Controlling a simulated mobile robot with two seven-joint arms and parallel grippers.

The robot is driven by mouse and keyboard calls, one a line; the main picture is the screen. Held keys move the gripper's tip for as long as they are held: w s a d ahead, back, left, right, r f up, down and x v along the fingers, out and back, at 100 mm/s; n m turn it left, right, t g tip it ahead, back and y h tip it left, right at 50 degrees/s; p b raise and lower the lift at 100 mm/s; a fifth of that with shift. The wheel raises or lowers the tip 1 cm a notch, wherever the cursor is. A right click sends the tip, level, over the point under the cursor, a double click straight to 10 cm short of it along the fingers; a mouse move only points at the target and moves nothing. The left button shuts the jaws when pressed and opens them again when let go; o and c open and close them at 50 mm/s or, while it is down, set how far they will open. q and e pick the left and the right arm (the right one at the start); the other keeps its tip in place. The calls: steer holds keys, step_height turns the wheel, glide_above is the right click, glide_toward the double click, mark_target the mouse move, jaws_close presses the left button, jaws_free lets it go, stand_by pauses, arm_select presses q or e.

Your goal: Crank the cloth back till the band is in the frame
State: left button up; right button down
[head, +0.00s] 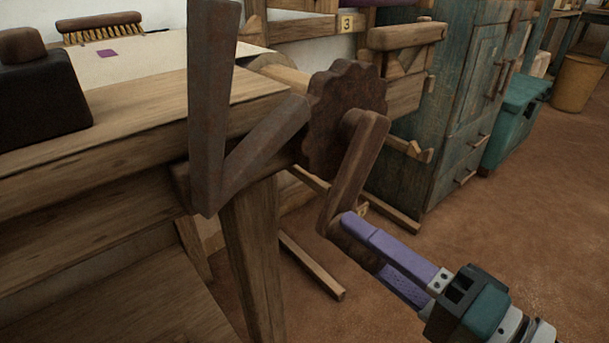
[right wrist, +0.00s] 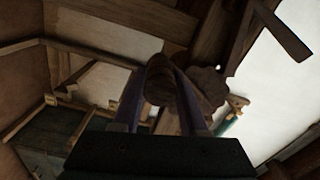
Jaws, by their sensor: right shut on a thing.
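In the right wrist view, the handle (right wrist: 158,85) shows between the two fingers. The pale cloth (head: 150,62) lies flat across the loom top, with a small purple patch (head: 107,52) on it. I cannot tell any band or frame for sure. My left gripper is out of view.
A rusty V-shaped iron lever (head: 210,120) stands beside the wheel. A dark block with a knob (head: 42,92) and a brush (head: 100,27) rest on the loom. A blue-green cabinet (head: 455,95) stands behind the wheel.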

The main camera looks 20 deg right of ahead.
steer(key=shift+c, duration=2.2)
jaws_free()
steer(key=p+v, duration=0.1)
steer(key=v, duration=0.9)
steer(key=shift+p, duration=0.35)
